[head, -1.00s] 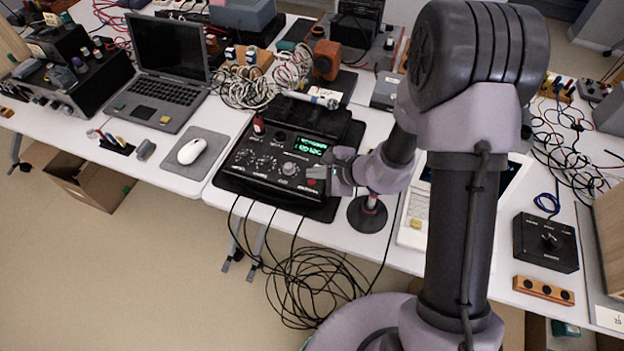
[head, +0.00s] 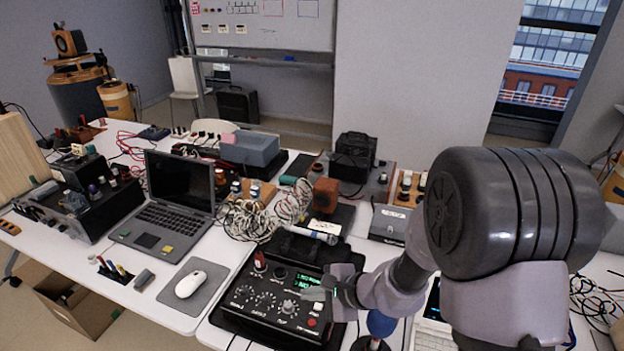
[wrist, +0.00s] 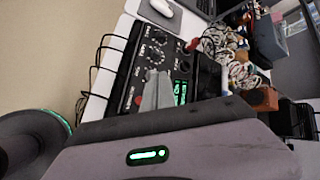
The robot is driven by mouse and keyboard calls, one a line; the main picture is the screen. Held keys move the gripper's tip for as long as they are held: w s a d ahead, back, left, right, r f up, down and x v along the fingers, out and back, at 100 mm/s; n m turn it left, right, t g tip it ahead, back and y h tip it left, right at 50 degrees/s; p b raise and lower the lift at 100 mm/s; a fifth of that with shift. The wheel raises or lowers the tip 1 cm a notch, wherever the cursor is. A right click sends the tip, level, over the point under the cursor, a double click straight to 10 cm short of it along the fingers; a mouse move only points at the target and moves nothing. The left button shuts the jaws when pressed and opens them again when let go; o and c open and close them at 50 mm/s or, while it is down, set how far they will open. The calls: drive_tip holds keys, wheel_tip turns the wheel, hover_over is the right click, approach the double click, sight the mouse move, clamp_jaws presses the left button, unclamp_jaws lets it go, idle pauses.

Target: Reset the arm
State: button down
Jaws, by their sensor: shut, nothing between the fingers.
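My gripper (head: 318,293) is shut and empty. In the head view it is over the right part of a black control box (head: 262,312) with knobs and a green lit display. In the wrist view the grey fingers (wrist: 158,92) lie in front of the same box (wrist: 140,70), and they hide part of its panel. I cannot tell whether the fingertips touch it. My arm reaches in from the lower right and hides part of the table behind it.
A laptop (head: 172,205), a white mouse (head: 190,284) and a pen holder (head: 112,270) are left of the box. Tangled white cables (head: 250,222), an orange speaker (head: 326,195) and a grey case (head: 390,224) stand behind it. A whiteboard (head: 265,25) is at the back.

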drive_tip(key=s+r+n+g+b, duration=0.1)
drive_tip(key=s+r+n+g, duration=0.1)
drive_tip(key=s+r+n, duration=0.9)
drive_tip(key=s+d+r+t+h, duration=0.2)
drive_tip(key=s+d+r+h, duration=0.3)
drive_tip(key=s+d, duration=0.5)
wheel_tip(320, 180, up, 2)
drive_tip(key=shift+s+d+h+b, duration=0.2)
drive_tip(key=shift+s+h+b, duration=0.2)
drive_tip(key=shift+b, duration=0.05)
